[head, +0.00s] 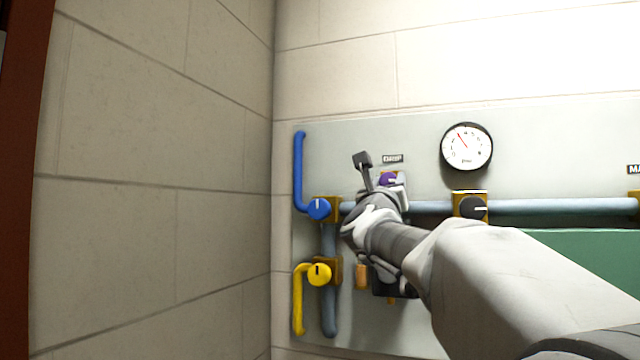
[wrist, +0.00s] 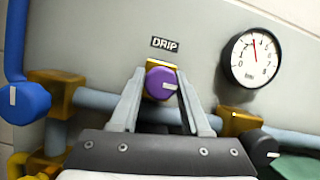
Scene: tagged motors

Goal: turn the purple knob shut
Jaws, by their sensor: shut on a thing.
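The purple knob (wrist: 161,83) sits on a brass valve body under a label reading DRIP, in the middle of the wrist view. Its white mark points to the right. It also shows in the head view (head: 388,180), partly hidden behind my gripper. My gripper (wrist: 161,84) has one finger on each side of the knob and is shut on it. In the head view my wrist and hand cover the lower part of this valve.
A blue knob (head: 318,208) and a yellow knob (head: 319,274) are on the left. A black knob (head: 473,207) is on the pipe to the right, below a round gauge (head: 466,147). A wall stands close on the left.

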